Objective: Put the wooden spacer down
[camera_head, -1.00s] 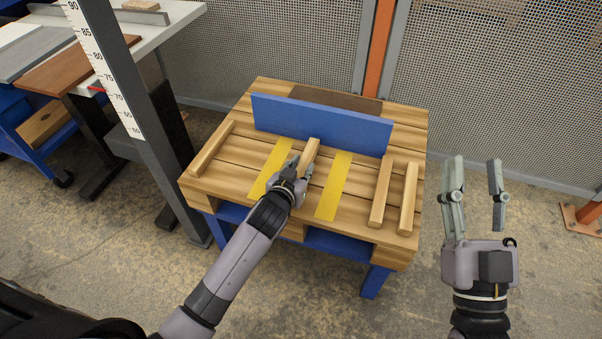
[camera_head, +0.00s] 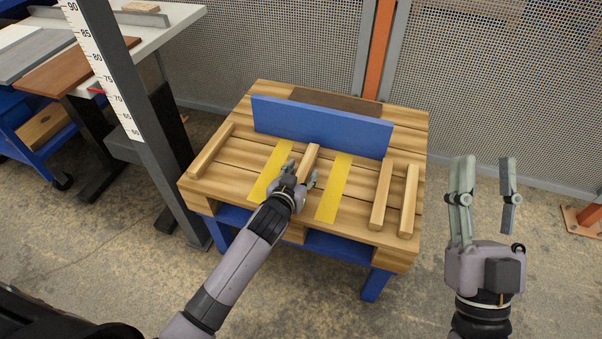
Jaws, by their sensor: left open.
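A wooden spacer (camera_head: 309,158) lies on the pallet-like wooden table (camera_head: 230,165), between two yellow strips, its far end near the blue upright board. My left gripper (camera_head: 298,171) is open around the near part of this spacer, with one finger on each side. The gripper hides the spacer's near end, and I cannot tell whether the fingers touch it. My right gripper (camera_head: 484,180) is open and empty, to the right of the table.
The blue board (camera_head: 320,126) stands along the table's back. Other wooden spacers lie at the left (camera_head: 212,150) and right (camera_head: 381,195) of the table. Yellow strips (camera_head: 271,170) mark the top. A grey post with a scale (camera_head: 110,70) stands left; a mesh fence is behind.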

